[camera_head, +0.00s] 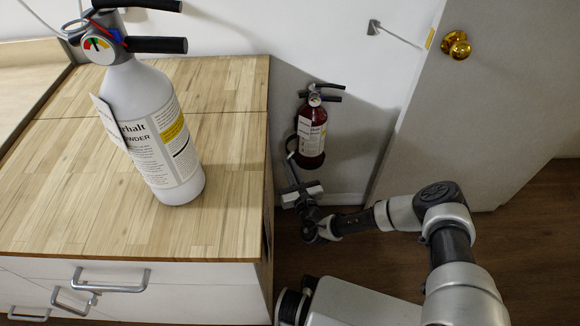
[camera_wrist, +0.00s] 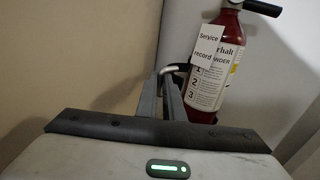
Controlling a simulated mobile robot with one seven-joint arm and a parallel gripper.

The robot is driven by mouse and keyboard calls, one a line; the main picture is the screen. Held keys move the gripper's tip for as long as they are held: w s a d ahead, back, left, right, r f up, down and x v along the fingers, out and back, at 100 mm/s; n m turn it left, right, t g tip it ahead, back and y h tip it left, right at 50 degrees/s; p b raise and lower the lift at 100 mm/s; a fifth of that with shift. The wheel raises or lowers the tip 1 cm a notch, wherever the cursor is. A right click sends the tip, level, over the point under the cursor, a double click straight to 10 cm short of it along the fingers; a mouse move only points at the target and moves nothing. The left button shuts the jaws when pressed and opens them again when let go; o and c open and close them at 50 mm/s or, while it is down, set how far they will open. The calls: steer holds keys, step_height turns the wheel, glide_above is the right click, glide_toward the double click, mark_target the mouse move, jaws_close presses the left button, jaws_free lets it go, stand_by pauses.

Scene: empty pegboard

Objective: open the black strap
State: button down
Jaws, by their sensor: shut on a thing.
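A red fire extinguisher (camera_head: 312,130) with a white label hangs upright on the wall in the head view; it also shows at the upper right of the wrist view (camera_wrist: 217,70). The black strap (camera_head: 288,144) shows as a thin dark curve at the extinguisher's left side. In the wrist view, a small curved end (camera_wrist: 177,68) shows at my fingertips. My gripper (camera_head: 291,163) is at the extinguisher's lower left, its fingers close together on this strap end. The fingers hide part of the strap, and I cannot tell how far it stands from the extinguisher.
A wooden-topped cabinet (camera_head: 225,215) with drawer handles stands at the left, close to my arm. A white fire extinguisher (camera_head: 165,140) stands on it. A grey door (camera_head: 470,120) with a brass knob is at the right. The gap between cabinet and door is narrow.

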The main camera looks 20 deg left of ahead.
steer(key=shift+s+a+r, duration=0.2)
steer(key=shift+a+r, duration=0.1)
steer(key=c, duration=1.9)
jaws_free()
steer(key=shift+w+d+r, duration=0.1)
steer(key=shift+d, duration=0.3)
steer(key=p+v, duration=0.3)
steer(key=v, duration=1.4)
steer(key=shift+s+f, duration=0.3)
steer(key=shift+f, duration=0.05)
